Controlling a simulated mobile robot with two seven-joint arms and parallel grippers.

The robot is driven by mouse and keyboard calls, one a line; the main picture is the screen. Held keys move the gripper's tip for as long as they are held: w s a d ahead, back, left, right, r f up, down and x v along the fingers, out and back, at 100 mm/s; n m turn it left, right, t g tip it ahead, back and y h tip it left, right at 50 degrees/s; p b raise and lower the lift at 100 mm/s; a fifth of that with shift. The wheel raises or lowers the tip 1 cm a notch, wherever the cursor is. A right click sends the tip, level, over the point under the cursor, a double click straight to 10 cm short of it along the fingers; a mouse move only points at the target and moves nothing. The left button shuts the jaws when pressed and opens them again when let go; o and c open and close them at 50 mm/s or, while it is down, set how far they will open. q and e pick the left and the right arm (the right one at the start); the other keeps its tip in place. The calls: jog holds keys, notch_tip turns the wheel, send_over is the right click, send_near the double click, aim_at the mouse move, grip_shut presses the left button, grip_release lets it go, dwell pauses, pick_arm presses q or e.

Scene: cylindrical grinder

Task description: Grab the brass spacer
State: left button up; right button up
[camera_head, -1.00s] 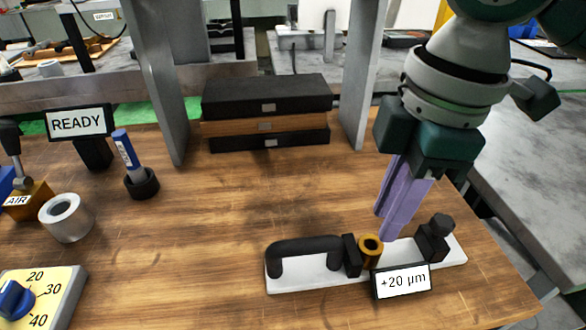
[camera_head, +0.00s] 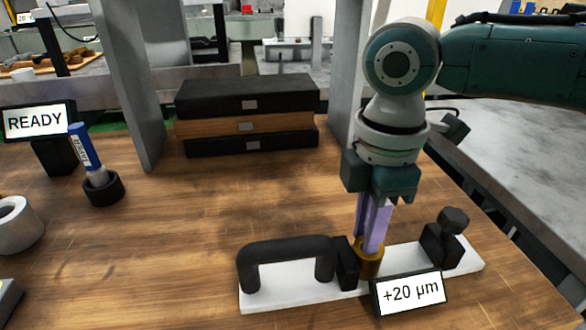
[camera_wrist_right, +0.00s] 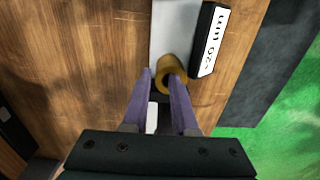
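The brass spacer (camera_head: 368,265) is a short gold ring standing on the white fixture plate (camera_head: 297,293), beside a black block. My right gripper (camera_head: 370,246) points down at it with two purple fingers. In the right wrist view the fingers (camera_wrist_right: 160,75) are apart. The right-hand fingertip overlaps the opening of the spacer (camera_wrist_right: 166,87); the left-hand one is beside its rim. I cannot tell whether either touches it. The fingers hide part of the spacer in the head view. My left gripper is not in view.
A black handle (camera_head: 285,248) is left of the spacer, and a black block with a knob (camera_head: 443,240) is right. A "+20 µm" sign (camera_head: 409,292) stands in front. Stacked cases (camera_head: 248,117) and a blue marker in a holder (camera_head: 102,188) stand farther back. The middle of the table is clear.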

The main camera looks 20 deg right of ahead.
jog(key=shift+f, duration=0.75)
grip_shut()
dwell(0.9)
